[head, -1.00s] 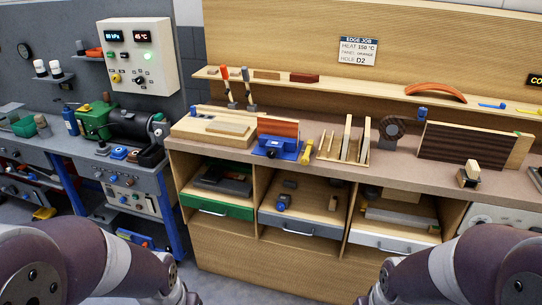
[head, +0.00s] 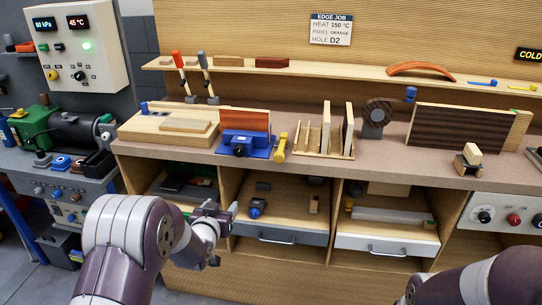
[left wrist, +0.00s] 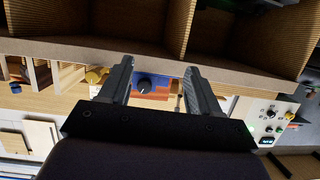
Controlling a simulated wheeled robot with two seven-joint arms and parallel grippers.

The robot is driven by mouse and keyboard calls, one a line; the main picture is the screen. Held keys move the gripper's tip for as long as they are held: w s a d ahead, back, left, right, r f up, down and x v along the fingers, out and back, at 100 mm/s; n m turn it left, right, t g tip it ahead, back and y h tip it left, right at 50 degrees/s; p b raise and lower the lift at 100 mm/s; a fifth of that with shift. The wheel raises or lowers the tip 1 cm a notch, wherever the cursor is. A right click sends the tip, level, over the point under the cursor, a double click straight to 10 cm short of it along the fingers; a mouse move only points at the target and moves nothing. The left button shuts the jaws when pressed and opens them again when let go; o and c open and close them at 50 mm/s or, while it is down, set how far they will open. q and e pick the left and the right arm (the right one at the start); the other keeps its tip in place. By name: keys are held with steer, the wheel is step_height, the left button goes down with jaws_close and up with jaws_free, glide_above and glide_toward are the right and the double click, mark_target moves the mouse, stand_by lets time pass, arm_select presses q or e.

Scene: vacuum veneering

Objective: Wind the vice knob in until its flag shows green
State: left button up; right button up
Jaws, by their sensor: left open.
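The blue vice (head: 226,137) stands on the bench top and holds an upright orange panel (head: 262,121). Its dark knob (head: 239,151) faces me at the front. In the left wrist view, which looks upside down, the knob (left wrist: 144,86) shows between the two fingers with a pale mark on it. I cannot make out the flag or its colour. My left gripper (head: 231,212) is open and empty, in front of the cabinet and below the vice, apart from it; its fingers also show in the left wrist view (left wrist: 159,66). My right gripper is out of view.
A wooden board stack (head: 150,126) lies to the left. The bench front edge and open compartments (head: 285,190) are near my left gripper. A dark panel (head: 460,132) stands farther right.

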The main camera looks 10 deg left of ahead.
mark_target(238, 153)
arm_select(q)
step_height(238, 153, up, 7)
steer(key=w+d+t+h, duration=0.1)
steer(key=w+t, duration=0.1)
steer(key=t, duration=0.1)
steer(key=w, duration=1.2)
steer(key=shift+w+d, duration=0.2)
steer(key=shift+d, duration=0.1)
steer(key=shift+s, duration=0.1)
steer(key=c, duration=1)
